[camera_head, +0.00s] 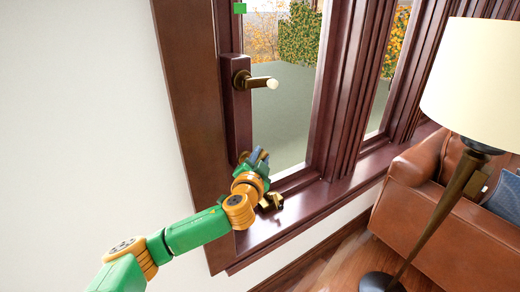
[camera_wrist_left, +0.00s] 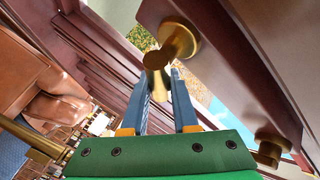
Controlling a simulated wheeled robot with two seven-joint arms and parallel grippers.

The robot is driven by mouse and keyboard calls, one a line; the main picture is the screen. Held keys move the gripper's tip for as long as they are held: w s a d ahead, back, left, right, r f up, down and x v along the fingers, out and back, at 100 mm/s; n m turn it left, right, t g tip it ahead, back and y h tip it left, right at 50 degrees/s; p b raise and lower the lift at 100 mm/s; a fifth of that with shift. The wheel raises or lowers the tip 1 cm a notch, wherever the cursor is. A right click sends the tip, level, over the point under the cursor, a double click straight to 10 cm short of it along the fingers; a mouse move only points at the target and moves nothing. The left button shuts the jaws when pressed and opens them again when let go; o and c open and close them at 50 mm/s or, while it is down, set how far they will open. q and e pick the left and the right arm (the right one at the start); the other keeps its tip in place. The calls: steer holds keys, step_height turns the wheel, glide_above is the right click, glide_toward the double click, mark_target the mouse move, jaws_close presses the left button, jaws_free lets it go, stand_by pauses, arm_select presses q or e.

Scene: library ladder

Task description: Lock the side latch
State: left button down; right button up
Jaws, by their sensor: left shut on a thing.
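My left gripper (camera_head: 257,156) is low on the left side of the dark red window frame. In the left wrist view its two blue fingers (camera_wrist_left: 161,75) are shut on the end of a brass side latch (camera_wrist_left: 178,42). The latch's round base sits on the frame, and its stub points toward the gripper. In the head view my gripper hides most of this latch (camera_head: 244,156). A second brass handle (camera_head: 255,82) with a pale tip is higher on the same frame, sticking out to the right. My right gripper is not in view.
A brass fitting (camera_head: 271,202) stands on the window sill (camera_head: 310,205) close to my left wrist. A brown leather sofa (camera_head: 440,215) and a lamp with a cream shade (camera_head: 478,75) stand at the right. The white wall at the left is bare.

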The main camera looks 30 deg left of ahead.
arm_select(q)
steer(key=m+g+p, duration=0.1)
steer(key=p, duration=0.2)
steer(key=m+g+p, duration=0.1)
steer(key=p, duration=0.2)
steer(key=m+g+p, duration=0.1)
steer(key=p, duration=0.3)
steer(key=shift+w+d+f+g, duration=0.1)
steer(key=shift+w+f+g, duration=0.15)
steer(key=shift+f+g, duration=0.15)
steer(key=shift+f+m+g+p, duration=0.35)
steer(key=shift+g+p, duration=0.15)
steer(key=shift+p, duration=0.45)
steer(key=shift+f+p, duration=0.2)
steer(key=shift+p, duration=0.1)
steer(key=shift+f, duration=0.1)
steer(key=c, duration=1)
jaws_free()
steer(key=v, duration=0.7)
